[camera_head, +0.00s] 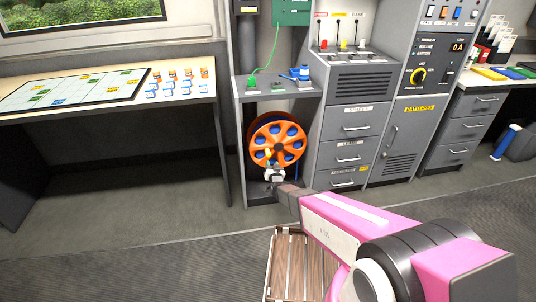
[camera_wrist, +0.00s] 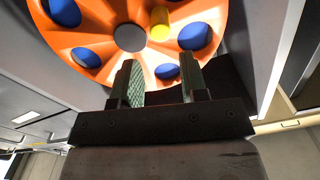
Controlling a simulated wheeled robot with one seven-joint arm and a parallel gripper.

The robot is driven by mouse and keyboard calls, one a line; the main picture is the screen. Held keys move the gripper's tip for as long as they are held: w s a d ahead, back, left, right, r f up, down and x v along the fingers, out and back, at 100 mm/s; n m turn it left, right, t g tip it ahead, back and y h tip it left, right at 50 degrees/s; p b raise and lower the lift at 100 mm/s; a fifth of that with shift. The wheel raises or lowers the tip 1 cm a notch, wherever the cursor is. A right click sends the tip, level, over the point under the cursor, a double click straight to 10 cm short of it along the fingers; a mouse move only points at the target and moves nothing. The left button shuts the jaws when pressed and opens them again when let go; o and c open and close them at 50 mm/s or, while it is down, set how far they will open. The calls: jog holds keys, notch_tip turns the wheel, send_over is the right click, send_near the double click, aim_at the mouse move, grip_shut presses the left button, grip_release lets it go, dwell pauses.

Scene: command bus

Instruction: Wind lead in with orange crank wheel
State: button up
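The orange crank wheel (camera_head: 281,133) is a round disc with several holes, mounted upright in the open bay of a grey cabinet. Blue shows through its holes. In the wrist view the orange wheel (camera_wrist: 94,49) fills the top, with a grey hub and a yellow handle (camera_wrist: 160,24) sticking out. My gripper (camera_head: 271,170) is in front of the wheel's lower part. In the wrist view my gripper (camera_wrist: 162,80) is open, with green-padded fingers apart and nothing between them. The yellow handle lies beyond the fingertips, a little above them, outside the grip. A green lead (camera_head: 264,62) runs down to the cabinet top.
Grey drawers (camera_head: 349,152) stand right of the wheel bay. A table with a white board (camera_head: 75,88) and small blue and orange pieces is at the left. A wooden slatted crate (camera_head: 285,262) sits on the floor below my arm. The floor at left is clear.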

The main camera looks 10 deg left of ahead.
aim_at(269, 155)
jog(key=x, duration=1)
jog(key=shift+w+a+f, duration=0.1)
jog(key=shift+w+a, duration=0.05)
jog(key=shift+w, duration=0.25)
grip_shut()
